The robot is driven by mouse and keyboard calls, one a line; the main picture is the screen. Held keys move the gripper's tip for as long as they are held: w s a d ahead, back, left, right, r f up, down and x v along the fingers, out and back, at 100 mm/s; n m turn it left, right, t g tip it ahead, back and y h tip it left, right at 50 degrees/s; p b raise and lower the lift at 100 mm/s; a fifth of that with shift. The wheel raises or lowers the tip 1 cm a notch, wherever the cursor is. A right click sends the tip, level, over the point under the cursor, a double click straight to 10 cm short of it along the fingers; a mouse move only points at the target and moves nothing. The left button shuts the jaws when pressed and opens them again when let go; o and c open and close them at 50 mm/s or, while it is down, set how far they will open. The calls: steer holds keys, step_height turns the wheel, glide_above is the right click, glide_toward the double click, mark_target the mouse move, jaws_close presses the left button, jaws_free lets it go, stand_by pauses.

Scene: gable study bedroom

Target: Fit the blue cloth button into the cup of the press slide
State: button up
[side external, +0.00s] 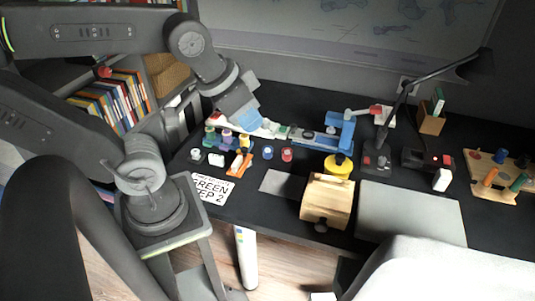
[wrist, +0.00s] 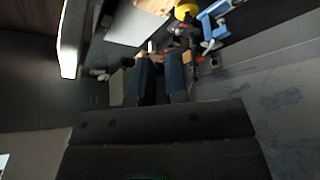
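A small round blue piece (side external: 268,152), which looks like the blue cloth button, stands on the black desk left of a red one (side external: 287,154). The blue press (side external: 342,130) stands farther back to the right, with its low slide bed (side external: 308,136) reaching left. The cup on the slide is too small to make out clearly. My gripper (side external: 243,122) is above the back left of the desk, behind and left of the blue piece. In the wrist view its two dark blue fingers (wrist: 160,60) are apart, with nothing seen between them.
A rack with coloured pieces (side external: 227,138) and an orange tool (side external: 239,164) are near the left. A yellow round piece (side external: 338,166) and a wooden block (side external: 327,200) stand in front of the press. A lamp (side external: 405,100) rises right. A grey mat (side external: 410,212) is bare.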

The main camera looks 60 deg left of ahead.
steer(key=o, duration=0.9)
steer(key=shift+o, duration=0.2)
